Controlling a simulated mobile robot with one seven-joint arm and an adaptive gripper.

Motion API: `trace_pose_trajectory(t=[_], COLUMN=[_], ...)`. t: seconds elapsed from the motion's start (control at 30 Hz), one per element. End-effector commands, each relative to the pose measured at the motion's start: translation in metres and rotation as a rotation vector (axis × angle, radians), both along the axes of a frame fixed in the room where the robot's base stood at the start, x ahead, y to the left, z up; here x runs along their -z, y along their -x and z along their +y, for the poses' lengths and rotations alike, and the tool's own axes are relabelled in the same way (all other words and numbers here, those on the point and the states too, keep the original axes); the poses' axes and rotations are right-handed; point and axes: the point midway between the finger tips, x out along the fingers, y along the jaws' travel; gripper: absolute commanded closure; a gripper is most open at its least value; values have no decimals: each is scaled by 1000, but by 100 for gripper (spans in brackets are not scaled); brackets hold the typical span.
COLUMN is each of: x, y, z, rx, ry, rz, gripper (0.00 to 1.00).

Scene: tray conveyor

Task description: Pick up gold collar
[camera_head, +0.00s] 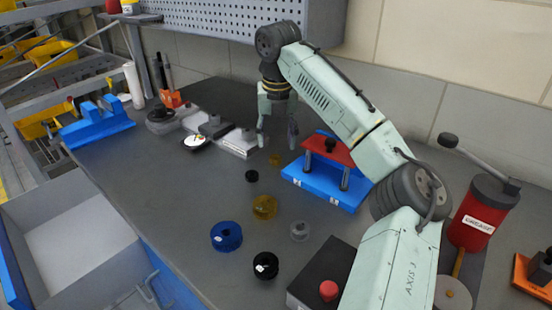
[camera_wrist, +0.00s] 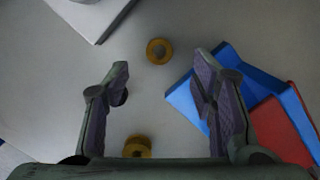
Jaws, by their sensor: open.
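My gripper (camera_head: 278,138) is open and empty, pointing down above the bench; its two fingers also show in the wrist view (camera_wrist: 161,80). A small gold ring-shaped piece (camera_head: 274,159) lies on the bench just below it. A larger gold round piece (camera_head: 264,207) lies nearer the front. In the wrist view one gold ring (camera_wrist: 159,51) with a grey centre lies just beyond the fingertips. A second gold piece (camera_wrist: 137,147) lies near the gripper's base, partly hidden by it. I cannot tell which gold piece is the collar.
A blue fixture with a red top (camera_head: 330,165) stands close right of my gripper. White-topped blocks (camera_head: 240,142) stand to its left. A black ring (camera_head: 251,176), a blue ring (camera_head: 226,236), another black ring (camera_head: 266,265) and a grey piece (camera_head: 300,231) lie nearer the front.

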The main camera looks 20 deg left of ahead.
Motion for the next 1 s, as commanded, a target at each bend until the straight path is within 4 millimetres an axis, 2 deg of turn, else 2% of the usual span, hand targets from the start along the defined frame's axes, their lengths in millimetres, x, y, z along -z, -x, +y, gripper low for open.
trace_pose_trajectory(t=[0.4,0.67,1.0], x=[50,55,55], y=[-6,-6,-6], z=[4,4,5], rx=[0,0,0], ry=[-1,-1,-1], rz=[0,0,0], gripper=[49,49,70])
